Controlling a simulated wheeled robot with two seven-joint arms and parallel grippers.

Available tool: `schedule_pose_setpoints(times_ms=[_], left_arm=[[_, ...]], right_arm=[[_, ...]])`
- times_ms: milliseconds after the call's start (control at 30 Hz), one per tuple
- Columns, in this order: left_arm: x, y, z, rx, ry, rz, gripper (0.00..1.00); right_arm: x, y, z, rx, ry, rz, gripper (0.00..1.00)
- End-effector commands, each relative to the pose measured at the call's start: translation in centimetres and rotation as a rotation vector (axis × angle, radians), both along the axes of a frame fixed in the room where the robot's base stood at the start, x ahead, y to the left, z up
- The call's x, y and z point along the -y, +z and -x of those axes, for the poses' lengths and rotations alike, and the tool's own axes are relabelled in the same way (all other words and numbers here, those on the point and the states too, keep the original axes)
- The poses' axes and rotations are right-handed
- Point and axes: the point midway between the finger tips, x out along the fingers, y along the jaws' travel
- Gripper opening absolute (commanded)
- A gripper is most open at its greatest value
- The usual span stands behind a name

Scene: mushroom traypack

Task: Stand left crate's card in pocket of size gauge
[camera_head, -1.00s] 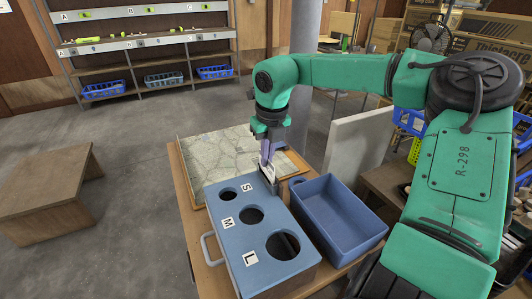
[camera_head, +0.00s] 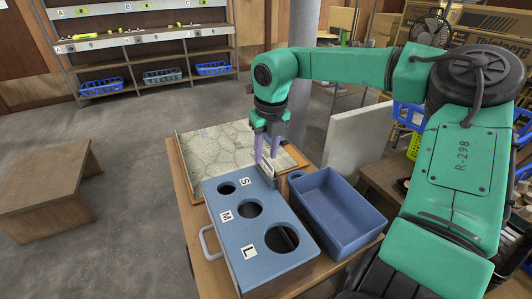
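The size gauge (camera_head: 235,215) is a blue box with three round holes marked S, M and L, on the wooden table. A small pale card (camera_head: 266,167) stands slightly tilted at the gauge's far right corner, by a dark grey pocket (camera_head: 274,181); its lower part seems to be inside the pocket. My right gripper (camera_head: 267,156) is just above the pocket, its two purple fingers spread apart with the card's upper part between or just below them. Whether a finger touches the card is unclear. My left gripper is not in view.
An empty blue crate (camera_head: 368,239) stands right of the gauge. A stone-patterned board (camera_head: 215,150) lies behind the gauge. A pale upright panel (camera_head: 355,140) stands behind the crate. A shelf rack with baskets (camera_head: 163,76) is far back left.

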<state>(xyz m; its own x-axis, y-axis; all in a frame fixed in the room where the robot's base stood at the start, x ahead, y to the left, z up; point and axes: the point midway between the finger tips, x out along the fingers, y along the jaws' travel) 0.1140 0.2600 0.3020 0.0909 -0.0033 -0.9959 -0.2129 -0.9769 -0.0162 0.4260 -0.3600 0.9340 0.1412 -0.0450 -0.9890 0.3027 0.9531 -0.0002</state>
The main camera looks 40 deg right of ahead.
Motion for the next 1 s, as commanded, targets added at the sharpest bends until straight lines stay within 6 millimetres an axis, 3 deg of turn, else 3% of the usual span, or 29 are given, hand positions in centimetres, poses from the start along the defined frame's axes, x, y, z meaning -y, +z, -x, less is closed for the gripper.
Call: schedule_pose_setpoints(times_ms=[400, 500, 633, 1000], left_arm=[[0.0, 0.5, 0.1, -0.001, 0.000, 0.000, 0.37], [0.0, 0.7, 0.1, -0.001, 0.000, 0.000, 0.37], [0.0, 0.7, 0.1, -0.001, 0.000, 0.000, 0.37], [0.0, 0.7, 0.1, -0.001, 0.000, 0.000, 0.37]], right_arm=[[-0.5, 11.0, 1.5, 0.005, -0.001, 0.003, 0.37], [-0.6, 12.9, 1.8, 0.004, -0.001, 0.002, 0.37], [-0.6, 13.8, 2.0, 0.002, 0.000, 0.000, 0.37], [-0.6, 13.8, 2.0, 0.001, 0.000, -0.001, 0.37]])
